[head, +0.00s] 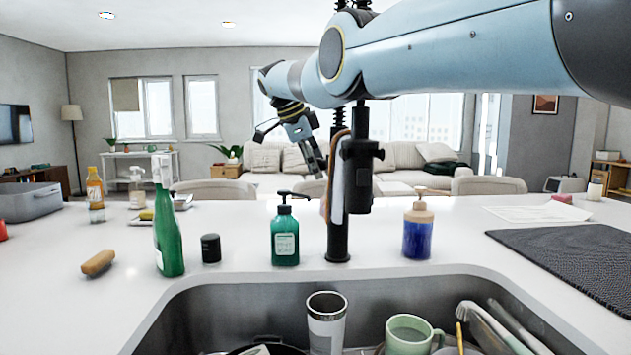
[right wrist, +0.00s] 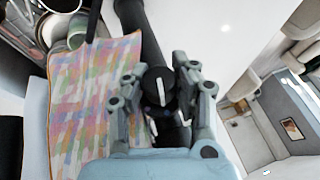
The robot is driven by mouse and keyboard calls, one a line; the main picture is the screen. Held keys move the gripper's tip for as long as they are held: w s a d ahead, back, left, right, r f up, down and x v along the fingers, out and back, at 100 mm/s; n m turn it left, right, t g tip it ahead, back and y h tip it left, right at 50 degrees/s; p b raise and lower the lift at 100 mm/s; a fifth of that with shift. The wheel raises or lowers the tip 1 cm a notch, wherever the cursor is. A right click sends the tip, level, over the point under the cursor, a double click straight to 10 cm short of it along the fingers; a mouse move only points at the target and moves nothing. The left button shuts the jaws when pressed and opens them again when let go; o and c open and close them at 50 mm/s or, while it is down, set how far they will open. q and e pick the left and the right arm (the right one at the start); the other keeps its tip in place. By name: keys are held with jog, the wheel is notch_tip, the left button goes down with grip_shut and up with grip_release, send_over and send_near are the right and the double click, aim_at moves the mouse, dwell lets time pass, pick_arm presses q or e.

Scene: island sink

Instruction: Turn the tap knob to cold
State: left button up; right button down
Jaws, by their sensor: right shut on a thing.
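The tap (head: 338,225) is black, with a coiled spring neck, and stands behind the sink. My right arm comes in from the right across the upper part of the head view. Its gripper (head: 312,155) is at the tap's far left side. In the right wrist view the tap knob (right wrist: 160,88) is a round black disc with a white line that runs nearly upright in the picture. The fingers of my right gripper (right wrist: 158,92) stand on both sides of the knob, shut on it. In the head view the knob cannot be made out. My left gripper is not in view.
A patterned cloth (right wrist: 90,95) hangs close beside the right gripper. A green pump bottle (head: 285,238), a blue pump bottle (head: 417,232) and a tall green bottle (head: 168,235) stand around the tap. The sink (head: 220,300) in front holds a tumbler (head: 326,325) and a green mug (head: 408,338).

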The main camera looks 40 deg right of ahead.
jog(key=shift+r, duration=0.25)
jog(key=c, duration=1.3)
grip_release()
jog(key=o, duration=0.3)
jog(key=shift+f, duration=0.15)
jog(key=v, duration=0.7)
jog(key=shift+a+r, duration=0.1)
jog(key=shift+r, duration=0.1)
jog(key=shift+f, duration=0.1)
